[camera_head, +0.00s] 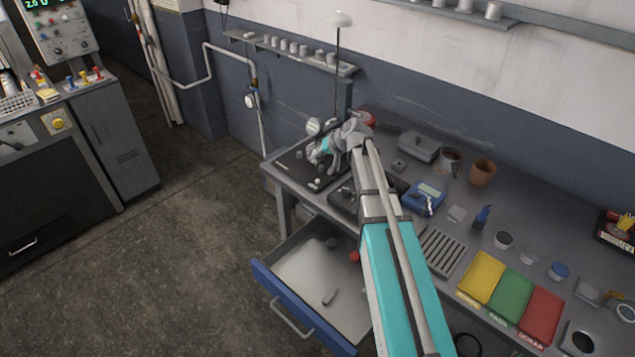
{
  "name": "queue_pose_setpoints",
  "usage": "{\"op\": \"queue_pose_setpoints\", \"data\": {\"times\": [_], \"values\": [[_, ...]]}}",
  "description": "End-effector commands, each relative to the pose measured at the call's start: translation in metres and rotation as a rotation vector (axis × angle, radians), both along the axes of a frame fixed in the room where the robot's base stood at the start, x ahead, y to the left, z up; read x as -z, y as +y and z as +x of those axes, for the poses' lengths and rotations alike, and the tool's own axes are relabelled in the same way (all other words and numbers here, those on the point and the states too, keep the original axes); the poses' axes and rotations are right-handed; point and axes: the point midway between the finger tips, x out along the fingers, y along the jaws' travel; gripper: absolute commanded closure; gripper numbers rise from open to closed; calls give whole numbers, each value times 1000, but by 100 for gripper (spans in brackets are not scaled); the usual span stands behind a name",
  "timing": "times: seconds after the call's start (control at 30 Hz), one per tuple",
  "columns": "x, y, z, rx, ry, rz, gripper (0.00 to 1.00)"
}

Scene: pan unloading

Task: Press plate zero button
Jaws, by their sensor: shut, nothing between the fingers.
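My arm reaches over the workbench (540,235), and my gripper (316,157) is at its far left end. It is shut with nothing visible in it, just above or beside a dark flat plate unit (288,164). Small pale knob-like parts (315,184) show near the front edge of this unit. I cannot tell which part, if any, is the plate zero button, or whether the gripper touches it. A round white dial (313,126) stands behind the gripper. The arm and gripper hide part of the unit and a second dark plate to its right.
A drawer (300,283) stands open below the bench. A blue device with a display (429,194), a grey box (419,146), a brown pot (482,172) and yellow, green and red trays (511,300) lie to the right. A thin post (337,75) rises behind the gripper.

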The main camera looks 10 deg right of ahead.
Motion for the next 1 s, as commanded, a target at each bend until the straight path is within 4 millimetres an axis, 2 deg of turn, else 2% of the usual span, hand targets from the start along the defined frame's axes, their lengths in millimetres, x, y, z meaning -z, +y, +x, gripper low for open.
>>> {"op": "queue_pose_setpoints", "data": {"times": [0.27,0.47,1.0], "values": [[2,1,0,-2,0,0,100],[11,1,0,-2,0,0,100],[55,2,0,-3,-1,0,100]]}}
